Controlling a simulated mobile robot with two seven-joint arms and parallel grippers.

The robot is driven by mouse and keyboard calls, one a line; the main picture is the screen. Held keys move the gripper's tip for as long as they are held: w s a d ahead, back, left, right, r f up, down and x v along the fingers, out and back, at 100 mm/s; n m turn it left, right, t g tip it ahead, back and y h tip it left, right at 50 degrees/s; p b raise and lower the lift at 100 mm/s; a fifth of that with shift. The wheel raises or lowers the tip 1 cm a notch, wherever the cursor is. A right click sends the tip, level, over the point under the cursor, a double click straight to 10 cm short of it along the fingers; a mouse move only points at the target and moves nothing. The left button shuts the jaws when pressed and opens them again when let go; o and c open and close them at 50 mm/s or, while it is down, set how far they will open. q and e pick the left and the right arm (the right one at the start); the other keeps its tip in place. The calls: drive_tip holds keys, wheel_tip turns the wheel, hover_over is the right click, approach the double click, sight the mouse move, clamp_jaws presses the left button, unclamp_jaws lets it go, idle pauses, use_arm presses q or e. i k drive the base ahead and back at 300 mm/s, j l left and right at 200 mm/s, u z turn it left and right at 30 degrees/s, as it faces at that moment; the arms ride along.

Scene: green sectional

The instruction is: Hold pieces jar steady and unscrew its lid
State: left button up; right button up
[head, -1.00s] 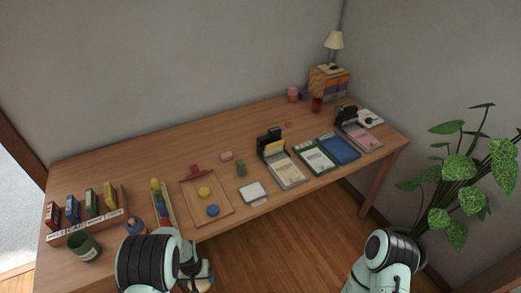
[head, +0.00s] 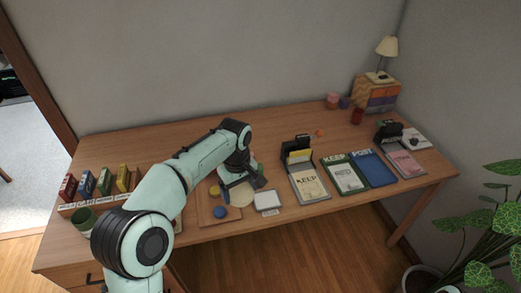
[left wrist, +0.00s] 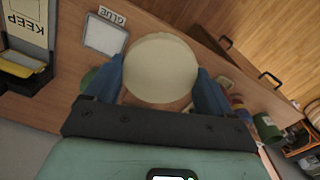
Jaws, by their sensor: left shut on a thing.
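A round cream disc (head: 243,198) lies at the end of my left arm, over the right side of the wooden tray (head: 205,216). In the left wrist view, the cream disc (left wrist: 160,68) fills the space between the two blue fingers of my left gripper (left wrist: 160,82), which is shut on it. In the head view my left gripper (head: 240,186) partly covers it. I cannot tell whether it is the pieces jar's lid alone or the top of the jar; no jar body shows clearly. My right gripper is out of view.
A white pad (head: 268,200) lies just right of the disc. A green thing (left wrist: 92,77) is close to one finger.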

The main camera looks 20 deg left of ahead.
sight(84, 219)
drive_tip(key=i, duration=1.3)
